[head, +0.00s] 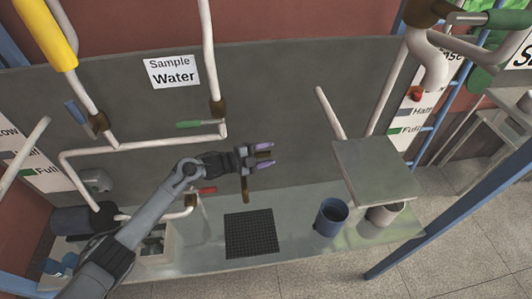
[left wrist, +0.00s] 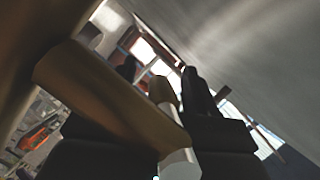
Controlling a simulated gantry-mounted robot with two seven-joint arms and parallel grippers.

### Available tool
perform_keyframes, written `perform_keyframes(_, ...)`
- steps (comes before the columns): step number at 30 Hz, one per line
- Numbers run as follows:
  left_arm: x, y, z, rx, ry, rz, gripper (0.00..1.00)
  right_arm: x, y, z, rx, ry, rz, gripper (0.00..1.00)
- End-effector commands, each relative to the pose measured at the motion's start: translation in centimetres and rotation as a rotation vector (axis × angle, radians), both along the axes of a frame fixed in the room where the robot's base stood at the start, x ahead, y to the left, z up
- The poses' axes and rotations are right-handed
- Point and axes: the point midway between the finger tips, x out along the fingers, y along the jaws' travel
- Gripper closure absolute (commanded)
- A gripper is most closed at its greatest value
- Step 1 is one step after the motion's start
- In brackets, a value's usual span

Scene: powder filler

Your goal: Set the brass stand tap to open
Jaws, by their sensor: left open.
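A brown, brass-coloured piece (head: 246,190), which looks like part of the brass stand tap, shows just below my left gripper in the head view. The gripper hides the rest of it. My left gripper (head: 265,155) is open, its purple-tipped fingers pointing right. In the left wrist view a large brass-coloured bar (left wrist: 110,95) crosses close in front of the dark fingers, with a pale rounded end at its lower right. I cannot tell whether the fingers touch it. The tap's handle setting cannot be read. My right gripper is not in view.
A black grid (head: 251,234) lies in the bench top below the gripper. A blue cup (head: 331,217) stands to the right, near a raised grey shelf (head: 375,170). White pipes with a green lever (head: 196,124) and a red lever (head: 208,190) are close to my left arm.

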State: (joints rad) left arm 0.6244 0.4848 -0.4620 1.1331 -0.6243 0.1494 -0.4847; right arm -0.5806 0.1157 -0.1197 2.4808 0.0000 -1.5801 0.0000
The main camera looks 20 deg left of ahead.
Motion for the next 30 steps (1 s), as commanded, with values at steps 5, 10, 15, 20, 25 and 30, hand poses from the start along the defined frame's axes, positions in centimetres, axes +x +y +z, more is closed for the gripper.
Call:
perform_keyframes(5,0.09,-0.07,0.01,0.0,-0.001,0.0,0.43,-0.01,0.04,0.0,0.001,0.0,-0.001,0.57)
perform_keyframes(10,0.09,-0.05,0.02,0.0,-0.001,0.0,0.52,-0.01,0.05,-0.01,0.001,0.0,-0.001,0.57)
perform_keyframes(15,0.08,-0.04,0.02,-0.001,-0.001,0.001,0.78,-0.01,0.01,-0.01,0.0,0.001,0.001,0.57)
perform_keyframes(20,0.07,-0.04,0.02,-0.001,-0.001,0.001,1.0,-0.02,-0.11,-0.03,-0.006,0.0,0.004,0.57)
perform_keyframes(25,0.06,0.01,0.01,-0.001,-0.001,0.001,1.0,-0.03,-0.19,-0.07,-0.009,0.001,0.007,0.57)
perform_keyframes(30,-0.33,0.91,-0.11,0.001,-0.002,-0.009,1.0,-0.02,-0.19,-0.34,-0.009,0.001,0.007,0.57)
